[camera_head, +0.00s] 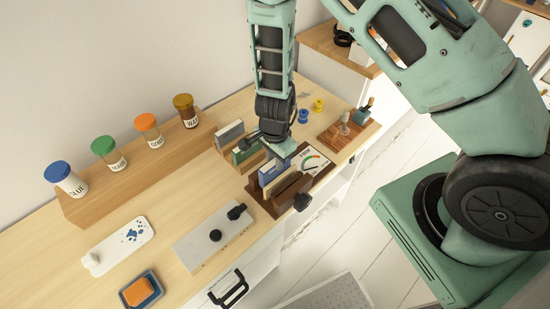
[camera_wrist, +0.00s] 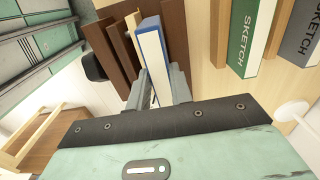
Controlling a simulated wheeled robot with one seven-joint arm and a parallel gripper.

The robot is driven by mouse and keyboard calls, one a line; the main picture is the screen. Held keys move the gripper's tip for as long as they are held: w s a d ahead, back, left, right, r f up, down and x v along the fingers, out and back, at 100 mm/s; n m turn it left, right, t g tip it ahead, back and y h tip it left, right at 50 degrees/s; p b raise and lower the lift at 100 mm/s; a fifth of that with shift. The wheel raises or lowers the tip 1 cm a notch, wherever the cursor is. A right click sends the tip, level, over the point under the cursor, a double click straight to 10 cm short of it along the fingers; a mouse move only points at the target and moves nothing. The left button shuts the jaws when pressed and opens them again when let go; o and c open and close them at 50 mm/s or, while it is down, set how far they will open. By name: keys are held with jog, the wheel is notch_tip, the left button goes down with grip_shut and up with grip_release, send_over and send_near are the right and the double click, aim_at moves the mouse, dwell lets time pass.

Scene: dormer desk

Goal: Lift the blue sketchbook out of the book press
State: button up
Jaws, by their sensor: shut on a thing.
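The blue sketchbook (camera_wrist: 150,42), with white page edges, stands upright between the dark brown boards of the book press (camera_wrist: 178,30). In the head view the sketchbook (camera_head: 268,174) shows as a blue and white slab in the book press (camera_head: 262,200), partly hidden by my gripper (camera_head: 280,152). My gripper comes down from above. In the wrist view its fingers (camera_wrist: 160,88) are shut on the near edge of the sketchbook, one on each side. A thin tan piece (camera_wrist: 134,22) stands beside the sketchbook in the press. I cannot tell whether the sketchbook is raised.
Green (camera_head: 244,152) and grey (camera_head: 229,134) sketchbooks stand in a wooden rack left of the press. A black knob (camera_head: 302,202) sticks out in front of the press. A card with a colored arc (camera_head: 312,162) and a wooden block with tools (camera_head: 346,130) lie to its right.

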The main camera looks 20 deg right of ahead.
jog(key=shift+r+p, duration=3)
jog(key=shift+r, duration=0.3)
